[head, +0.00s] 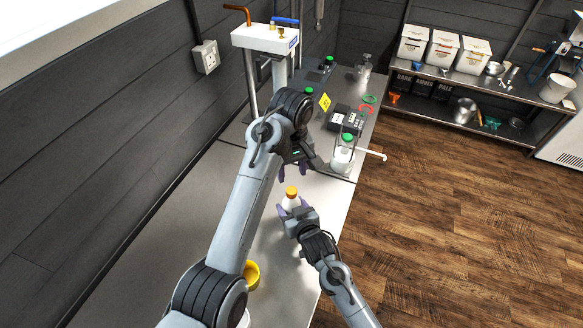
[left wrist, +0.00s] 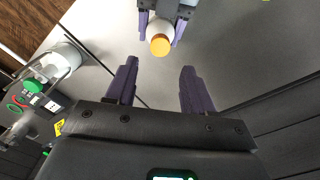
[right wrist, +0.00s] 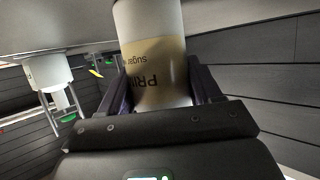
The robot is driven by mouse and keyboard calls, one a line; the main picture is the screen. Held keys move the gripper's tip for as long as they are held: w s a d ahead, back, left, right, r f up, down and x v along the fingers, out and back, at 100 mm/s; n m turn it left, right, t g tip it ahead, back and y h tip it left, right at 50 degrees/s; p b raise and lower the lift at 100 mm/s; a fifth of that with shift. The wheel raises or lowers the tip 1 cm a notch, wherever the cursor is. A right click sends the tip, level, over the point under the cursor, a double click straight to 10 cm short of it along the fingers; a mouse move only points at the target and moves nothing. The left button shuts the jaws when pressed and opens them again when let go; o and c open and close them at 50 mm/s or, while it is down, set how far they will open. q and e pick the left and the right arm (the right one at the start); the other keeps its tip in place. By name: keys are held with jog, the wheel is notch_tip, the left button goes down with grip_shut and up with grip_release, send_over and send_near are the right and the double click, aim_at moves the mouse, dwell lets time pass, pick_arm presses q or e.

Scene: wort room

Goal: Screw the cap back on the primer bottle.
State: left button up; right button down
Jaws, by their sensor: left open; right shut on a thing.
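The primer bottle (head: 291,203) is white with an orange cap (head: 291,190) on its top. I cannot tell how tightly the cap sits. My right gripper (right wrist: 160,90) is shut on the bottle body, which fills the right wrist view with its printed label (right wrist: 150,78). The bottle stands upright over the bench, and I cannot tell whether it touches it. My left gripper (left wrist: 158,85) is open and empty. In the left wrist view the orange cap (left wrist: 160,45) shows beyond and between its fingertips, apart from them. In the head view the left gripper is just behind the bottle.
A green-topped jar (head: 342,156) stands behind the bottle near the bench edge. A yellow round container (head: 251,273) is at the front, partly hidden by my left arm. A white tap stand (head: 265,38) is at the back. The steel bench (head: 215,225) is clear around the bottle.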

aim_at(291, 190)
pick_arm(q)
jog(key=shift+f, duration=3.9)
jog(key=shift+c, duration=0.2)
jog(key=c, duration=0.9)
jog(key=shift+m, duration=0.9)
grip_shut()
jog(key=o, duration=1.1)
grip_release()
jog(key=shift+r, duration=0.1)
jog(key=shift+r, duration=3.7)
